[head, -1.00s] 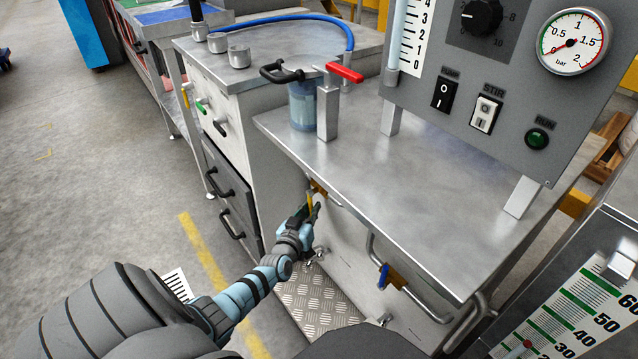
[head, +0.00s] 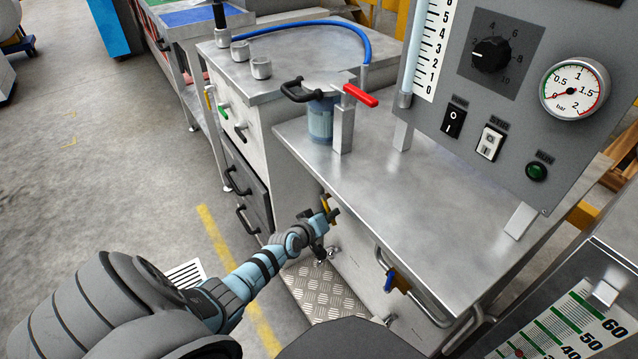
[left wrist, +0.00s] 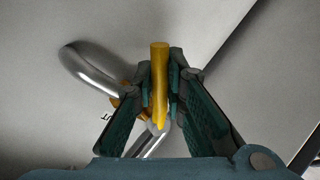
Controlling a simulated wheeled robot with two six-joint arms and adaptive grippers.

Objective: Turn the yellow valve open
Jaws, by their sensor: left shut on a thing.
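The yellow valve handle (head: 326,203) is on the front of the steel bench, below the near-left edge of its top. In the head view it is small and partly covered by my left gripper (head: 330,214). In the left wrist view the yellow lever (left wrist: 159,80) stands upright between the two dark green fingers of my left gripper (left wrist: 161,72), which is shut on it. Behind the lever are brass valve parts (left wrist: 127,103) and a bent steel pipe (left wrist: 85,68). The lever's exact angle to the pipe is hard to tell. My right gripper is not in view.
A blue-handled valve (head: 390,281) sits on a pipe farther right on the bench front. A red lever (head: 360,95) stands above the bench top (head: 420,190). The drawer cabinet (head: 245,190) is left of the bench. A checker plate (head: 322,292) lies below.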

